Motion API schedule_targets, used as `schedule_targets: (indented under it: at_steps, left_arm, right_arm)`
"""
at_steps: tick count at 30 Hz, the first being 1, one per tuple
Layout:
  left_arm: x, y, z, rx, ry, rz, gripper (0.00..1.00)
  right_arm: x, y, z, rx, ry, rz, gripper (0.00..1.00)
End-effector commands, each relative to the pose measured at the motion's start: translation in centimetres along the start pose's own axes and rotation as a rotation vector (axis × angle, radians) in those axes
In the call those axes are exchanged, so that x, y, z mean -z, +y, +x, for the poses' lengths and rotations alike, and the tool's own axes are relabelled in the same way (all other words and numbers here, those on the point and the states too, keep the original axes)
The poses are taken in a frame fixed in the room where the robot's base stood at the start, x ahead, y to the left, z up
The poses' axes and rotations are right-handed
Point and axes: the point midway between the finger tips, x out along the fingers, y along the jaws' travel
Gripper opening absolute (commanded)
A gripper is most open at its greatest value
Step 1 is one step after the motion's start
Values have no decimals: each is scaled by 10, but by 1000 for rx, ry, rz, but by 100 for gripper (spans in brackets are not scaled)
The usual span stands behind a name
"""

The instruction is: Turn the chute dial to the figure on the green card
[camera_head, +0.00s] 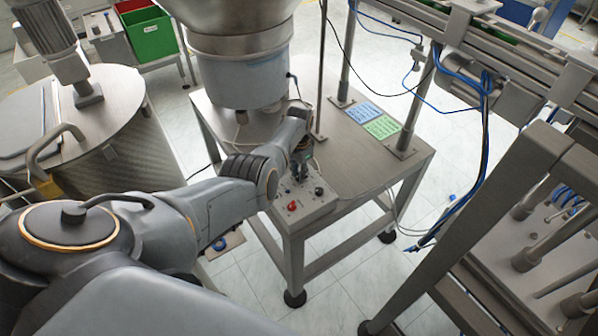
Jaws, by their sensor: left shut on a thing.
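My left gripper (301,170) reaches down over the small control box (318,209) on the near edge of the metal table. It is shut on what looks like a dial on the box's top; the fingers and arm hide most of it, and its setting cannot be read. A green card (382,127) with dark print lies flat on the table to the right; its figure is too small to read. A blue card (363,112) lies just behind it. My right gripper is not in view.
The box also has a red button (292,206) and a black knob (319,191). A large steel hopper bowl (240,70) stands behind the gripper. A conveyor frame (490,50) with blue cables is at the right. The table's middle is clear.

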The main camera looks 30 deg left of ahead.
Motion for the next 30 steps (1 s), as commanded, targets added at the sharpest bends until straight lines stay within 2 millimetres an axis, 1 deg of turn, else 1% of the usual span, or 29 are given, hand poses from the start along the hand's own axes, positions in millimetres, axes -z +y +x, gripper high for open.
schedule_targets:
  at_steps: [6,12,27,28,29,30]
  left_arm:
    - [0,-1,-1,1,1,110,0]
    - [0,-1,-1,0,2,163,0]
    - [1,-1,-1,1,3,180,0]
    - [1,-1,-1,1,3,180,29]
    - [1,-1,-1,1,3,179,35]
    - [1,-1,-1,1,3,179,43]
  right_arm:
    - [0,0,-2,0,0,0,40]
    - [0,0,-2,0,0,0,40]
    - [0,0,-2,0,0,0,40]
    - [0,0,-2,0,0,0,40]
    - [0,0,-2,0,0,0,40]
    - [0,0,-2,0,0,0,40]
